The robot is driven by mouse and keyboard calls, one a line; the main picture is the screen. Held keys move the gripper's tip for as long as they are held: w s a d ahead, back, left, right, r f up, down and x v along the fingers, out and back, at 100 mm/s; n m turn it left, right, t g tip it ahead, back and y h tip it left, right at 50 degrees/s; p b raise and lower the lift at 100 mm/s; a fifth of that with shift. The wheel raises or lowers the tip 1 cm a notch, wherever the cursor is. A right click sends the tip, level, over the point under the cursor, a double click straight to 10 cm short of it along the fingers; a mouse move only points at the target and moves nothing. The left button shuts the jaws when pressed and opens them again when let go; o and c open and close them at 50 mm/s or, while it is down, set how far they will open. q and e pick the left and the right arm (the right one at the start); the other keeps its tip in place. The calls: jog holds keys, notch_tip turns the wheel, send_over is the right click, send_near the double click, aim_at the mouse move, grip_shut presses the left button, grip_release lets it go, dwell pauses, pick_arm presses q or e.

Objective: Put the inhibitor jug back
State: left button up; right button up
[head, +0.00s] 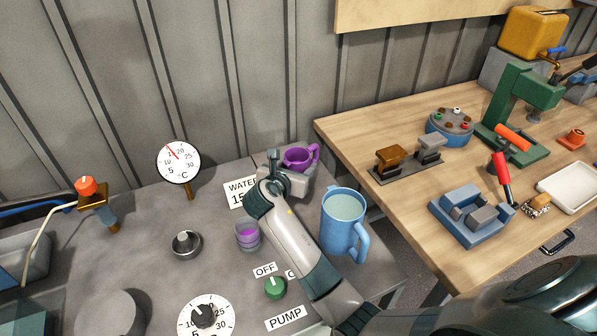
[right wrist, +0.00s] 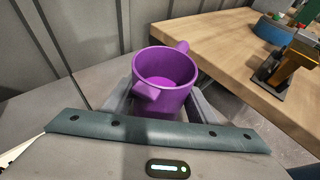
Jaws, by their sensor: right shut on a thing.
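The purple jug (head: 299,158), which I take to be the inhibitor jug, is at the back right of the grey bench, near the wall. My right gripper (head: 292,172) is shut on it. In the right wrist view the jug (right wrist: 166,82) stands upright between the fingers, and its inside is purple. I cannot tell whether its base touches the bench. My arm and hand hide its lower part in the head view. My left gripper is not in view.
A small cup with purple contents (head: 247,237) and a blue pitcher (head: 343,220) flank my right forearm. A dial thermometer (head: 179,162), a green pump knob (head: 275,287) and a WATER sign (head: 237,193) are on the bench. A wooden workbench (head: 375,133) with tools adjoins at right.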

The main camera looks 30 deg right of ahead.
jog(key=shift+f, duration=1.1)
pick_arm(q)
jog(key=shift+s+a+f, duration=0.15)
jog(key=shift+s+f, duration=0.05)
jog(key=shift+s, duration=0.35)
pick_arm(e)
jog(key=shift+f, duration=0.1)
jog(key=o, duration=1.3)
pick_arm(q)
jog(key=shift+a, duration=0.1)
